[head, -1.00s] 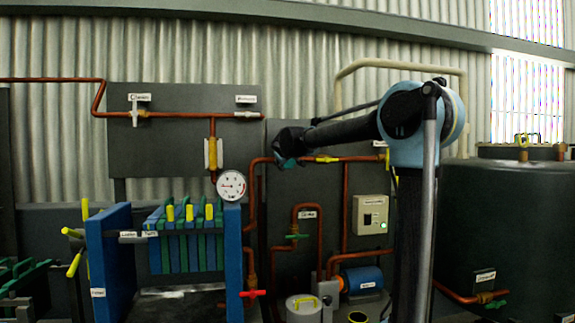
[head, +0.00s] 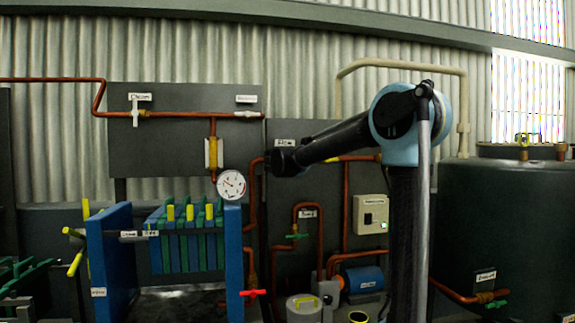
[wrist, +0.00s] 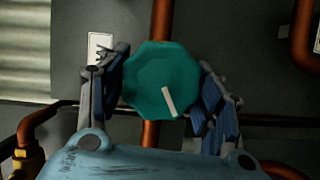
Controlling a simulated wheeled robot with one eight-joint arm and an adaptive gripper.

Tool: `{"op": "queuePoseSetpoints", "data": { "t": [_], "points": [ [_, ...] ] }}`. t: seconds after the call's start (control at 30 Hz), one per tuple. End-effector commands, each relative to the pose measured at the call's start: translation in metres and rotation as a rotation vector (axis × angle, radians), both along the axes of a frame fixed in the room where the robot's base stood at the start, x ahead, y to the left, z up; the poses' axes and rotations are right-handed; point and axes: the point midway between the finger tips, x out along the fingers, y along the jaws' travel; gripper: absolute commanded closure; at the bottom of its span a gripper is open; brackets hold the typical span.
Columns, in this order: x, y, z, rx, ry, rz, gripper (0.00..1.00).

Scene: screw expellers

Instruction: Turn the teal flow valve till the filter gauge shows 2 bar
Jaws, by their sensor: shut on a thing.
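The teal flow valve (wrist: 150,75) is an eight-sided knob in the wrist view, with a white pointer mark slanting down and slightly right. My gripper (wrist: 163,82) is shut on it, one finger against each side. A copper pipe runs behind the knob. In the head view my gripper (head: 272,160) is a dark shape under a white label, and it hides the knob. The round white filter gauge (head: 231,185) is left of and below my gripper. Its needle seems to point up and left; its numbers are too small to read.
A blue and green filter press (head: 188,248) stands below the gauge. Copper pipes (head: 346,205) run close around the valve. A control box (head: 370,213) and a blue motor (head: 362,279) are to the right. A dark tank (head: 480,220) is at far right.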

Motion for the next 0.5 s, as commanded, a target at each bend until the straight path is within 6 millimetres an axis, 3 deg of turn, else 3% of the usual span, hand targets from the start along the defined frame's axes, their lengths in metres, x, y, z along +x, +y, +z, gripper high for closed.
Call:
{"op": "queuePoseSetpoints", "data": {
  "t": [0.5],
  "points": [
    [-0.0013,0.0019,-0.0025,-0.071,-0.02,0.005,0.65]
  ]
}}
